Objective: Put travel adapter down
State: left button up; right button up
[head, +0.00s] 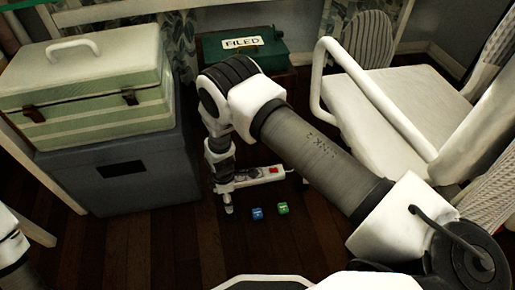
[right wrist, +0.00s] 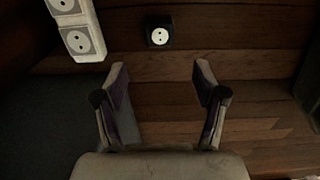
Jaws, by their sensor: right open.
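A small black block with a round white socket face, seemingly the travel adapter (right wrist: 159,31), rests on the wooden floor in the right wrist view. It lies beyond my right gripper's (right wrist: 160,72) fingertips, apart from them. The gripper is open with nothing between its fingers. In the head view my right gripper (head: 228,208) points down close to the floor; I cannot make out the adapter there. My left gripper is out of view; only a bit of that arm shows at the left edge.
A white power strip (head: 268,173) lies beside the right gripper; its sockets show in the wrist view (right wrist: 79,30). Blue (head: 257,214) and green (head: 283,208) cubes sit nearby. A grey box (head: 125,175) carries a green case (head: 90,90) at left. A white chair (head: 400,110) stands right.

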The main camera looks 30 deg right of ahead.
jog(key=shift+s, duration=0.1)
jog(key=s+d+f+m, duration=0.1)
jog(key=s+d+m, duration=0.6)
jog(key=s, duration=0.5)
jog(key=s+d+r+m, duration=0.1)
jog(key=s+r+m, duration=0.2)
jog(key=s, duration=0.4)
jog(key=s+d+r+m, duration=0.1)
jog(key=s+r+m, duration=0.2)
jog(key=s+m, duration=0.2)
jog(key=s, duration=0.2)
jog(key=shift+s+d, duration=0.4)
jog(key=shift+r, duration=0.2)
